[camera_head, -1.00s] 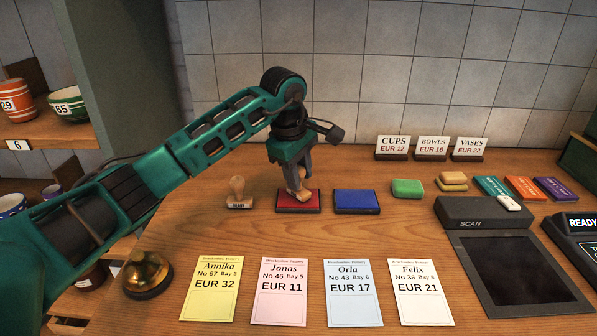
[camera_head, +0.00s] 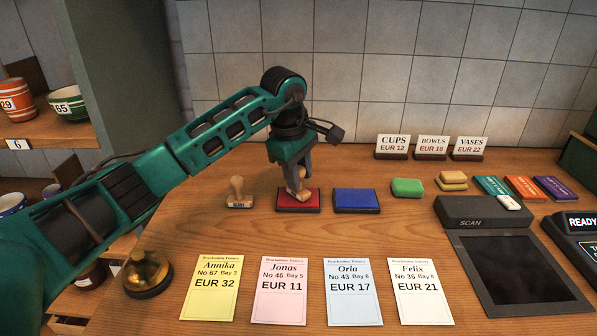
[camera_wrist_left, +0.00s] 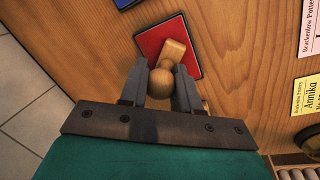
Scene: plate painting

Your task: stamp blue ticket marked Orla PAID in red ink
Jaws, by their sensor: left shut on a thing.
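My left gripper (camera_head: 298,172) is shut on a wooden stamp (camera_head: 302,193) and holds it upright over the red ink pad (camera_head: 286,206). The stamp's base appears to rest on the pad. In the left wrist view the stamp's round knob (camera_wrist_left: 161,80) sits between the fingers, with the red pad (camera_wrist_left: 152,40) beneath. The blue ticket marked Orla (camera_head: 352,292) lies flat on the counter, in front of the pads, and no stamp mark shows on it. My right gripper is not in view. The lettering on the held stamp cannot be read.
A second wooden stamp (camera_head: 238,193) stands left of the red pad, and a blue ink pad (camera_head: 356,201) lies to its right. Yellow Annika (camera_head: 211,290), pink Jonas (camera_head: 280,290) and white Felix (camera_head: 420,291) tickets flank Orla's. A brass bell (camera_head: 148,273) stands front left.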

